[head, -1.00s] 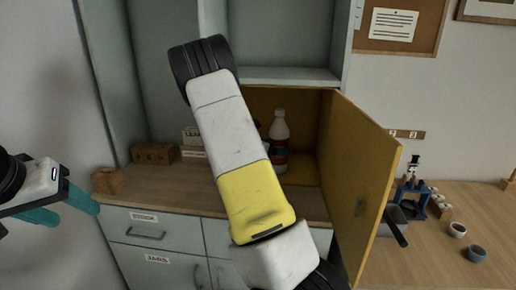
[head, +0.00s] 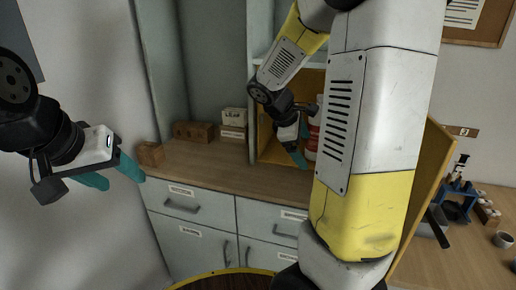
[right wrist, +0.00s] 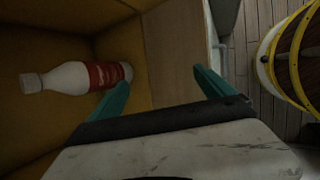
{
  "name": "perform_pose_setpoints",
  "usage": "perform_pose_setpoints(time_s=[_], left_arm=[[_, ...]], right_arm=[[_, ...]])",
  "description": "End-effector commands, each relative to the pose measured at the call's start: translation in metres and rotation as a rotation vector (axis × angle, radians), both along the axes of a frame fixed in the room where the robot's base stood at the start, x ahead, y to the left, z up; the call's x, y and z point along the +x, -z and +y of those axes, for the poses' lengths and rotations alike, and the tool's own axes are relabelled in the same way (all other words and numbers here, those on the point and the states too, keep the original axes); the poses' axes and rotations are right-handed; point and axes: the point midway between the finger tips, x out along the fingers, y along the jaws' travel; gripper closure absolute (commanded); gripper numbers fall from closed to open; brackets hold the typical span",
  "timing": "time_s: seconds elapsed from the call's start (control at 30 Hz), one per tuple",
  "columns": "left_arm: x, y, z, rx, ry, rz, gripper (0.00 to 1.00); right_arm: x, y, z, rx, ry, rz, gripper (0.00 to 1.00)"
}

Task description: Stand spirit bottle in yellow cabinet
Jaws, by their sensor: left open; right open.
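The spirit bottle (right wrist: 85,77) is white with a red label. It stands inside the open yellow cabinet (right wrist: 75,135). In the head view the bottle (head: 314,128) is mostly hidden behind my right arm, and the cabinet (head: 266,140) is partly covered. My right gripper (head: 300,147) is open and empty at the cabinet's front opening, to the left of the bottle. In the right wrist view the bottle lies beyond the left finger of this gripper (right wrist: 162,95), not between the fingers. My left gripper (head: 124,182) is open and empty, off to the left.
The cabinet door (head: 428,180) stands open on the right. Brown blocks (head: 150,154) and white boxes (head: 233,122) sit on the wooden counter (head: 215,165), clear in front. A barrel (right wrist: 290,58) with yellow hoops stands below. A blue stand (head: 456,196) is on the right table.

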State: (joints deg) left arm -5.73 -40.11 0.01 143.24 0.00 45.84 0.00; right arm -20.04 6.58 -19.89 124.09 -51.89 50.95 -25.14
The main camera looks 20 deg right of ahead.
Motion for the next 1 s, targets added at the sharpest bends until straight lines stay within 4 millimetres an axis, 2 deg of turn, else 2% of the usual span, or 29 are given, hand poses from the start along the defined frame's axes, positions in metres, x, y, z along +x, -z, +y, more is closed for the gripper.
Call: perform_pose_setpoints(time_s=[0.03,0.1,0.3,0.5,0.7,1.0], left_arm=[[0.000,0.000,0.000,0.000,0.000,0.000,0.44],[0.000,0.000,0.000,0.000,0.000,0.000,0.44],[0.000,0.000,0.000,0.000,0.000,0.000,0.44],[0.000,0.000,0.000,0.000,0.000,0.000,0.44],[0.000,0.000,0.000,0.000,0.000,0.000,0.44],[0.000,0.000,0.000,0.000,0.000,0.000,0.44]], right_arm=[[-0.019,-0.010,0.011,0.105,0.080,-0.066,0.07],[-0.042,-0.021,0.031,0.249,0.193,-0.145,0.07],[-0.106,-0.057,0.093,0.637,0.495,-0.340,0.07],[-0.149,-0.084,0.139,0.911,0.703,-0.456,0.07],[-0.165,-0.093,0.158,1.015,0.783,-0.490,0.07],[-0.165,-0.093,0.159,1.020,0.787,-0.490,0.07]])
